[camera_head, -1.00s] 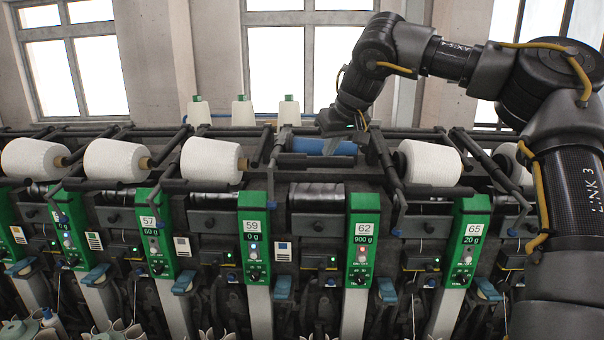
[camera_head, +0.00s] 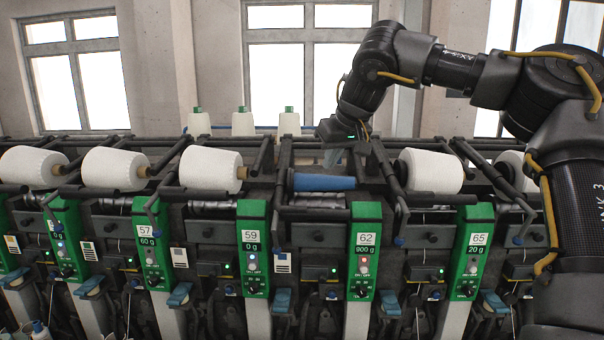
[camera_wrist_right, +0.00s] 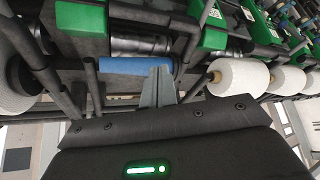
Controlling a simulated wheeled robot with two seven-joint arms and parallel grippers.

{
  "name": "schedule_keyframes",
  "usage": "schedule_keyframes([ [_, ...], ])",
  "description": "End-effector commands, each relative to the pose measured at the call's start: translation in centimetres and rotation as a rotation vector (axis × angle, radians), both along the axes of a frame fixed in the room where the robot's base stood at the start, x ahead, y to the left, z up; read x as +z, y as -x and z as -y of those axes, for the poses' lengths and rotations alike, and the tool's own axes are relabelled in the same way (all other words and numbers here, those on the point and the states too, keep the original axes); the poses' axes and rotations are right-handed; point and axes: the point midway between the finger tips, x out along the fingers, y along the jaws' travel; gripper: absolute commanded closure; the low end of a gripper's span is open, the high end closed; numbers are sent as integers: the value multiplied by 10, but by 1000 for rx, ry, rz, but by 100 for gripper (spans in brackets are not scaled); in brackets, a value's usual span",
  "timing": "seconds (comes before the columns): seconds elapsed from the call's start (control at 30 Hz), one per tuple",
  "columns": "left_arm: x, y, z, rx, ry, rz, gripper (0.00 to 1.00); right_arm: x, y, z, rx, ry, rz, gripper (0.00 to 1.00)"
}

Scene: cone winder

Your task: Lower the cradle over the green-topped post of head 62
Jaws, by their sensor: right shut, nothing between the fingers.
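The green-topped post (camera_head: 365,250) of head 62 stands right of centre in the head view, its display reading 900 g. Above it, the dark cradle (camera_head: 390,178) holds a bare blue tube (camera_head: 325,182) lying across just above the drum area. Whether the tube touches the drum is unclear. The tube also shows in the wrist view (camera_wrist_right: 135,66). My right gripper (camera_head: 333,158) is shut and empty, behind and above the tube; its grey fingers (camera_wrist_right: 160,72) overlap the tube's edge in the wrist view, and contact cannot be told. My left gripper is not in view.
White yarn packages sit on neighbouring heads, the closest at left (camera_head: 210,170) and right (camera_head: 430,170). Posts 59 (camera_head: 252,245) and 65 (camera_head: 472,250) flank head 62. Dark bars run between heads. White cones (camera_head: 242,122) stand behind the machine.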

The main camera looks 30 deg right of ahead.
Motion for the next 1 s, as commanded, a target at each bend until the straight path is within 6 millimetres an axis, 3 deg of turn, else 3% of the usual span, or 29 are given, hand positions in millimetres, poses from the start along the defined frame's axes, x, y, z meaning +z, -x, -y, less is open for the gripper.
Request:
schedule_keyframes([
  [0.43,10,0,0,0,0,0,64,40,18,-14,0,1,0,100],
  [1.0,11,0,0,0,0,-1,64,44,20,-15,0,0,-1,100],
])
